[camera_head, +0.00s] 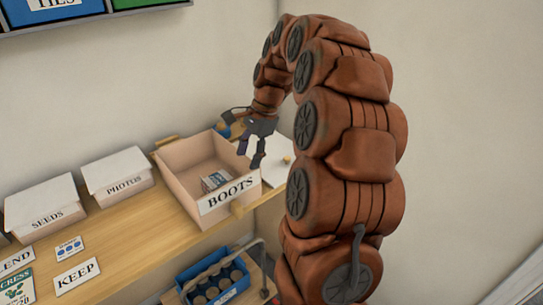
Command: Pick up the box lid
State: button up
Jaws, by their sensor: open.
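A pale lid-like panel (276,168) with a small tan knob lies on the shelf to the right of the open box labelled BOOTS (180,179). My arm hides part of the panel. My gripper (249,157) is open, fingers pointing down, over the right side of the BOOTS box next to the panel. Nothing shows between its fingers. I cannot tell whether it touches the box wall or the panel.
The BOOTS box holds a small printed packet (214,181). Closed white boxes SEEDS (44,211) and PHOTOS (118,181) stand left on the wooden shelf (150,242). A KEEP card (77,275) lies in front. A blue crate (212,281) sits lower. A wall rises behind.

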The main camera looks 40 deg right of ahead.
jog(key=w+d+f+m+t, duration=0.15)
jog(key=d+m, duration=0.35)
jog(key=d, duration=0.5)
jog(key=m, duration=0.3)
send_near(288, 158)
jog(key=shift+w+a+f+t, duration=0.25)
jog(key=shift+w+a+f, duration=0.15)
jog(key=shift+a+f, duration=0.35)
jog(key=shift+s+d+p+x, duration=0.15)
jog(key=shift+p+x, duration=0.5)
jog(key=shift+x, duration=1.25)
jog(key=shift+s+d+p+x, duration=0.1)
jog(key=shift+d+p+x, duration=0.35)
jog(key=shift+x, duration=1.45)
jog(key=shift+a+f, duration=0.2)
jog(key=shift+f, duration=0.05)
grip_shut()
